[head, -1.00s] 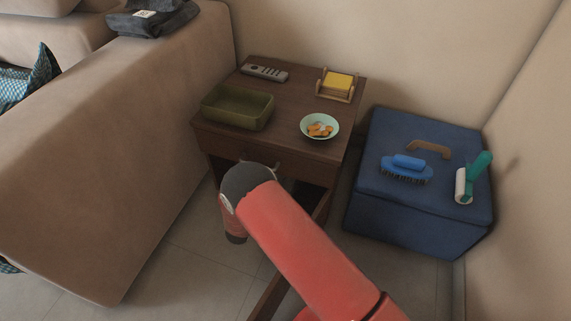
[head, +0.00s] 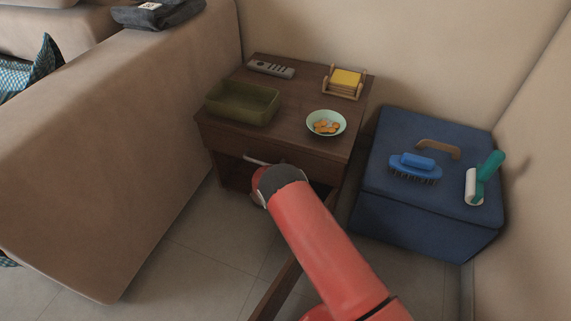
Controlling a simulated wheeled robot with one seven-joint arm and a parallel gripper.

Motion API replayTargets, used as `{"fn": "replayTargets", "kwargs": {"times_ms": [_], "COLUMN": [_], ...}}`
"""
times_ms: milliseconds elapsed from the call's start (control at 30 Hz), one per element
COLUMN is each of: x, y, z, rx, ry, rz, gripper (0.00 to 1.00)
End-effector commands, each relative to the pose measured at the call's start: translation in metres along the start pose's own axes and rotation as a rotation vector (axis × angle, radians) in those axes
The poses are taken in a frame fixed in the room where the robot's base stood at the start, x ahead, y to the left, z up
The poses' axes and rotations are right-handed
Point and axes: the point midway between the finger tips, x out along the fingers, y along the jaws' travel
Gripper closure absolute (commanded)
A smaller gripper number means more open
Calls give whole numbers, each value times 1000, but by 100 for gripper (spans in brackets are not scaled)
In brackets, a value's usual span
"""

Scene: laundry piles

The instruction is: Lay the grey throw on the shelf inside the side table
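A dark grey folded cloth with a white tag, which looks like the grey throw (head: 172,14), lies on top of the sofa arm at the upper left. The brown wooden side table (head: 290,98) stands between the sofa and the blue box. Its front is open below the top section, and the shelf inside is mostly dark and covered by my arm. My red arm reaches to the table's front, its dark wrist in front of the opening. My gripper is hidden behind the wrist, so its fingers and anything in them do not show.
A long brown panel (head: 277,292), perhaps the table's open door, extends toward me beneath my arm. An olive tray (head: 242,119), remote (head: 271,69), bowl (head: 326,123) and yellow coaster holder (head: 345,82) occupy the tabletop. A blue box (head: 405,212) stands right. Floor (head: 190,270) is clear left.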

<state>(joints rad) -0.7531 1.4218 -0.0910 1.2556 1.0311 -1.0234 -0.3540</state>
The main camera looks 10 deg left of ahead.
Motion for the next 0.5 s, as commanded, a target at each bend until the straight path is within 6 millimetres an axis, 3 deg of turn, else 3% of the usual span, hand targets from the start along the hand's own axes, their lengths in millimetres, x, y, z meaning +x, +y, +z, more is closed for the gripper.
{"fn": "replayTargets", "kwargs": {"times_ms": [367, 400, 500], "x": [2, 2, 2], "y": [-1, 0, 0], "z": [3, 6, 5], "rx": [3, 3, 3], "ry": [7, 4, 4], "rz": [0, 0, 0], "gripper": [100, 70, 57]}}
